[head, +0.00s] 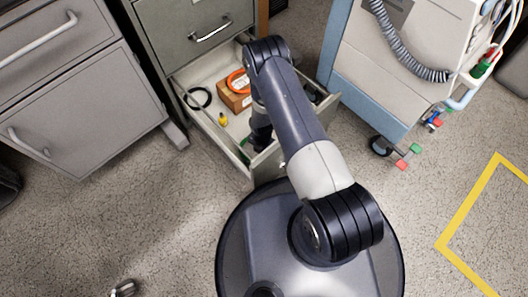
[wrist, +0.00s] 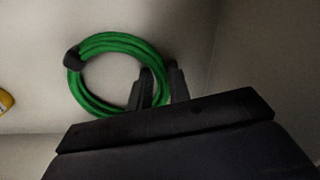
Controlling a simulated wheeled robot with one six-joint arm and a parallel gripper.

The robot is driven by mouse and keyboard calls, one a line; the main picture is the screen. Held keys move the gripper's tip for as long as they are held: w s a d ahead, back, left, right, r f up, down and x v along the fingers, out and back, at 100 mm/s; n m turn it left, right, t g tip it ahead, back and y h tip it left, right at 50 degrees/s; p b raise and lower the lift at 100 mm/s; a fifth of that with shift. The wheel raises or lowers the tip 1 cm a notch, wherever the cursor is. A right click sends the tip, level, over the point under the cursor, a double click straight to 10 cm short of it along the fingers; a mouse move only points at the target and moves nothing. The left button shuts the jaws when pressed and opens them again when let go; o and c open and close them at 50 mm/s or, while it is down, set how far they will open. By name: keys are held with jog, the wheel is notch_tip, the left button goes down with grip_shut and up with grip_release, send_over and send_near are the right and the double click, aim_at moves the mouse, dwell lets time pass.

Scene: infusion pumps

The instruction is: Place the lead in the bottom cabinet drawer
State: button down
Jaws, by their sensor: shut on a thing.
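The lead is a green coiled cable (wrist: 118,72) with a dark strap on its left side, in the wrist view. My gripper (wrist: 162,85) is shut on the coil's right edge. The coil is over the pale floor of the open bottom drawer (head: 203,132), near a drawer wall. I cannot tell whether it touches the floor. In the head view my arm reaches down into the drawer's front part and hides most of the gripper and the lead.
The drawer also holds a black cable ring (head: 198,98), a brown box (head: 235,99) with an orange coil (head: 238,82) on it, and a small yellow object (head: 223,118). A grey cabinet (head: 80,90) stands left, a wheeled medical machine (head: 400,65) right.

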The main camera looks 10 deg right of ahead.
jog(key=shift+f, duration=0.1)
jog(key=c, duration=1.3)
grip_release()
jog(key=shift+f, duration=0.1)
jog(key=r+p, duration=0.1)
jog(key=r, duration=0.3)
jog(key=r+p, duration=0.2)
jog(key=r, duration=0.2)
jog(key=r+p, duration=0.1)
jog(key=r, duration=0.3)
jog(key=shift+w+a+r+p, duration=0.1)
jog(key=shift+w+a+p, duration=0.2)
jog(key=shift+p, duration=0.1)
